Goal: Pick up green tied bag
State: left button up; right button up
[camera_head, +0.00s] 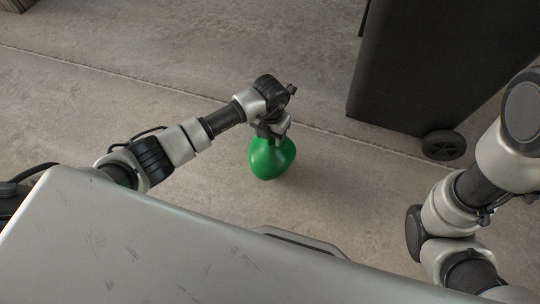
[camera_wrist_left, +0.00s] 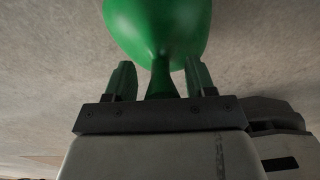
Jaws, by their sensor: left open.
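The green tied bag (camera_head: 272,158) stands on the concrete floor in the head view, with its tied neck up. My left gripper (camera_head: 274,132) is right above it, pointing down at the neck. In the left wrist view the green bag (camera_wrist_left: 160,25) fills the top middle, and its narrow neck lies between the two fingers of my left gripper (camera_wrist_left: 160,82). The fingers are open, with a gap on each side of the neck. My right arm shows at the right of the head view, but its gripper is out of frame.
A large dark wheeled bin (camera_head: 440,65) stands on the floor at the upper right, with a black wheel (camera_head: 443,145) at its base. A seam runs across the concrete floor (camera_head: 130,50). The floor to the left of and behind the bag is clear.

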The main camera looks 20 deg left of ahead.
pick_arm(q)
grip_shut()
jog(key=shift+r, duration=0.15)
dwell(0.4)
